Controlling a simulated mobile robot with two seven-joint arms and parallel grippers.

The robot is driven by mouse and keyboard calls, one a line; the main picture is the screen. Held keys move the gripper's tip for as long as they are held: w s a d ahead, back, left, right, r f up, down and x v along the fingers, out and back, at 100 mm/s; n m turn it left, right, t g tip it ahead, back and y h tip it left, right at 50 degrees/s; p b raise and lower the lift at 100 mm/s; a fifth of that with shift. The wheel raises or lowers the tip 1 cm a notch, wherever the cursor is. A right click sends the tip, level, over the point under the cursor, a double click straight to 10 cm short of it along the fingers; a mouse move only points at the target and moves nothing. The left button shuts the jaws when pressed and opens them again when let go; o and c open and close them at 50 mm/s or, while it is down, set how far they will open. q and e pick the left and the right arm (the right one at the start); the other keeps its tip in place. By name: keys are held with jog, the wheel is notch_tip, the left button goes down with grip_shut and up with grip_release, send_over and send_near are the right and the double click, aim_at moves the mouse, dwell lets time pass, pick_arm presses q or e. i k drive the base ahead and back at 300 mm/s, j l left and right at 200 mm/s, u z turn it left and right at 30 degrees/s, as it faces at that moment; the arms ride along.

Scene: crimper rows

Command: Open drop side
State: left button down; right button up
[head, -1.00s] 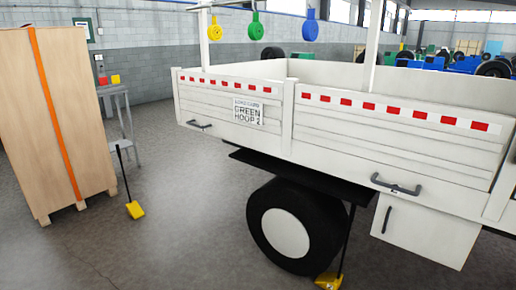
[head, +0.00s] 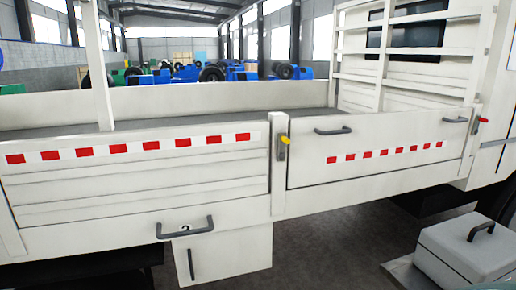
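The white truck's drop side (head: 383,153) on the right stands upright and closed between two posts. It has a dark handle (head: 333,131) at its upper left, another at its upper right, and a red and white strip. A latch with a yellow lever (head: 285,139) sits on the post at its left end. A latch with a red lever (head: 480,120) sits on the post at its right end. A second side panel (head: 140,165) on the left is also upright, with a large grey handle (head: 186,229) below it. Neither of my grippers shows.
A white under-body box (head: 224,252) hangs below the left panel. A grey-white box with a handle (head: 468,252) juts out at the lower right. A white slatted headboard (head: 410,60) rises behind the bed. Dark floor shows below the drop side.

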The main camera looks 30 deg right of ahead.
aim_at(324, 149)
jog(key=i+l+z, duration=0.15)
jog(key=i+z, duration=0.65)
jog(key=i+j+z, duration=0.1)
jog(key=i+z, duration=0.3)
